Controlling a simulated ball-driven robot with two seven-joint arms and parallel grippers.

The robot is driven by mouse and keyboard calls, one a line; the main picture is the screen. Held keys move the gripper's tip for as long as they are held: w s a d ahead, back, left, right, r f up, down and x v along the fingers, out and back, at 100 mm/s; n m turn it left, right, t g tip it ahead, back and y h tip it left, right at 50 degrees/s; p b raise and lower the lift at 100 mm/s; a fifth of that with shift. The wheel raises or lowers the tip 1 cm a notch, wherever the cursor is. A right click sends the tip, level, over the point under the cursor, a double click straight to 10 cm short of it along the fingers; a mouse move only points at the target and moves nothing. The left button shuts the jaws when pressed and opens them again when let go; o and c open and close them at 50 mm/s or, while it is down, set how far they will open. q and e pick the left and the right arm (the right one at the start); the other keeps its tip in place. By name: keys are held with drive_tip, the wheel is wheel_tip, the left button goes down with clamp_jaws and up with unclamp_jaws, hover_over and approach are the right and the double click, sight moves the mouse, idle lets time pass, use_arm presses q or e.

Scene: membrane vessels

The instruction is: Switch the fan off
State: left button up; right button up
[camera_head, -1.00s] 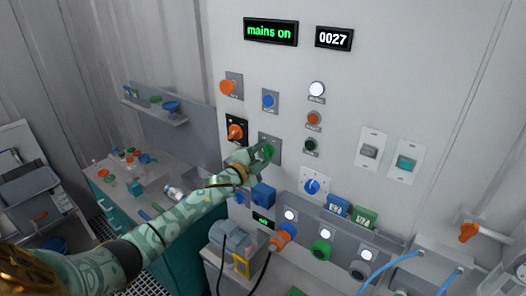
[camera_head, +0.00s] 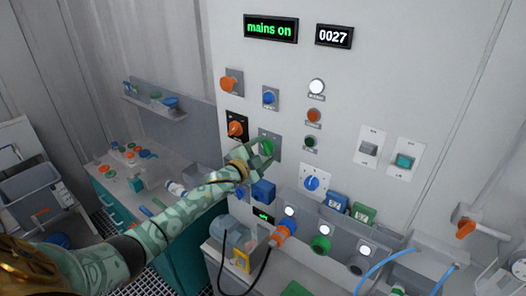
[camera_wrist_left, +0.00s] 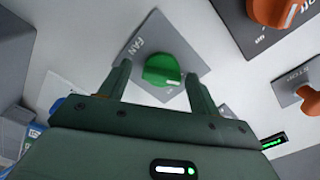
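The fan switch is a green rotary knob (camera_wrist_left: 162,70) on a grey plate marked FAN (camera_wrist_left: 140,42) in the left wrist view. In the head view the green knob (camera_head: 267,147) shows on the wall panel, partly covered by my gripper. My left gripper (camera_wrist_left: 160,82) is open, with one finger on either side of the knob. Its fingertips are close to the plate; whether they touch the knob I cannot tell. In the head view the left gripper (camera_head: 259,154) is up against the panel. My right gripper is out of view.
An orange knob (camera_head: 237,129) sits left of the fan switch, and a blue button (camera_head: 269,97) above it. A blue dial (camera_head: 312,183) and a blue box (camera_head: 263,191) are below. A display (camera_head: 270,28) reads "mains on". Cables hang lower down.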

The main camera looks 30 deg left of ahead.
use_arm(q)
drive_tip(key=s+a+b, duration=0.1)
drive_tip(key=s+b, duration=0.1)
drive_tip(key=s, duration=1.4)
drive_tip(key=shift+s+a, duration=0.15)
drive_tip(key=shift+a, duration=0.05)
